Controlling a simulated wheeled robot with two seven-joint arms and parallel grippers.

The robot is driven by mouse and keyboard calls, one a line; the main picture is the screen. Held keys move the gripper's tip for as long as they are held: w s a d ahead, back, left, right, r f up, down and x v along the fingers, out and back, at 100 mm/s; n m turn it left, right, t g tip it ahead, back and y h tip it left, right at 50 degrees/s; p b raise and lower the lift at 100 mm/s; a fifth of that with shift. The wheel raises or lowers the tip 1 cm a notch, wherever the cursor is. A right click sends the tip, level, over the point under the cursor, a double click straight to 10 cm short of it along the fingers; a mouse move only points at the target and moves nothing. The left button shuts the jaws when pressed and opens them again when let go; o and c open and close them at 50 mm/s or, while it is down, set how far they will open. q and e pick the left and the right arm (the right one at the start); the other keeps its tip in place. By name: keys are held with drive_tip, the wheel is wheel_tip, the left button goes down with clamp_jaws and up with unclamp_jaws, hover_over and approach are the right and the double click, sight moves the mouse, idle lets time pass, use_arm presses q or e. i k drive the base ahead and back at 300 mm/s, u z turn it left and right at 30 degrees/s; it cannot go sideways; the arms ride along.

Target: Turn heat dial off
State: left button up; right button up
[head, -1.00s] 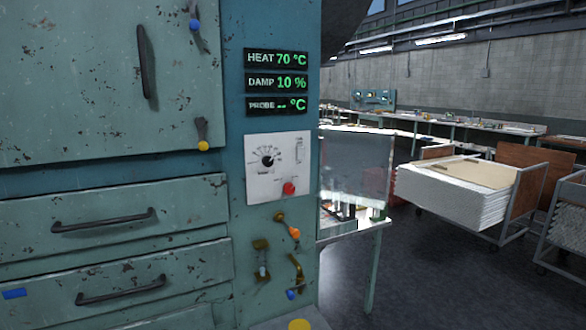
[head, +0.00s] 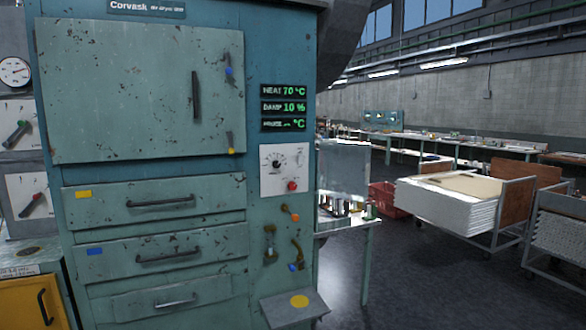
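The heat dial (head: 277,162) is a small black knob on a white panel (head: 269,184) on the front of the teal dryer cabinet. A scale of marks runs around it, too small to read. A red button or knob (head: 292,186) sits below it on the same panel. Above, the heat readout (head: 284,91) shows HEAT 70 °C in green. The damp readout (head: 284,107) shows 10 %, and the probe readout (head: 284,124) shows dashes. Neither of my grippers is in view.
Orange-tipped (head: 290,212) and blue-tipped (head: 297,252) levers stick out below the panel. A small grey shelf (head: 281,311) with a yellow disc juts out at the bottom. A glass-sided bench (head: 347,168) stands just right. Open floor (head: 430,290) and a loaded cart (head: 456,205) lie further right.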

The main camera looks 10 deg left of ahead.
sight(276, 164)
drive_tip(key=z, duration=0.5)
drive_tip(key=i, duration=0.8)
drive_tip(key=z, duration=0.75)
drive_tip(key=i, duration=1.1)
drive_tip(key=u, duration=0.6)
drive_tip(key=i, duration=0.9)
drive_tip(key=u, duration=0.7)
